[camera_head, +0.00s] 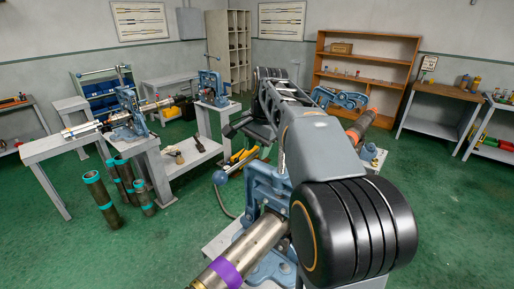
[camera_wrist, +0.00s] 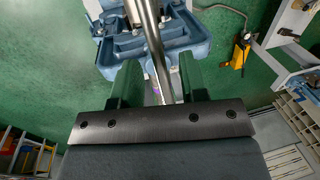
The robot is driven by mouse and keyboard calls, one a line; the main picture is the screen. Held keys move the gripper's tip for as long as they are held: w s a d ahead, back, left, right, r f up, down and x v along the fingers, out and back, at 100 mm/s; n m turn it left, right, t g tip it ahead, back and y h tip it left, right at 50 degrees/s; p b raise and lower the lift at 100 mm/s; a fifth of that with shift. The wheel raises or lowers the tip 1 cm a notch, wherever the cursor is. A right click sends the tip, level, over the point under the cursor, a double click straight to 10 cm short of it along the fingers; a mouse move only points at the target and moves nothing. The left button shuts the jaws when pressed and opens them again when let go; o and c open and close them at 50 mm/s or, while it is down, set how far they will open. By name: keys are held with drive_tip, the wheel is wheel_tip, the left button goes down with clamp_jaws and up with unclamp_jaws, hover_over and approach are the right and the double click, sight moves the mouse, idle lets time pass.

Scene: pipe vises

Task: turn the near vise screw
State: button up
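The near vise (camera_head: 264,186) is blue, low in the middle of the head view, and partly hidden by my arm. It holds a metal pipe (camera_head: 238,256) with a purple band. Its screw handle is a bar with a blue ball end (camera_head: 220,177); my arm hides the other end. In the wrist view the blue vise body (camera_wrist: 184,32) is at the top. A bright metal bar (camera_wrist: 151,30) runs down from it between the two green fingers of my gripper (camera_wrist: 159,72). Gaps show beside the bar, so the gripper looks open around it. Finger contact is not visible.
A second blue vise (camera_head: 127,122) with a pipe stands on a grey bench at left, and another (camera_head: 211,88) stands behind. Several dark pipes with teal bands (camera_head: 103,198) stand on the floor at left. A wooden shelf (camera_head: 367,65) is at the back. Green floor is clear at right.

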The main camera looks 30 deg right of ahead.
clamp_jaws()
idle(0.4)
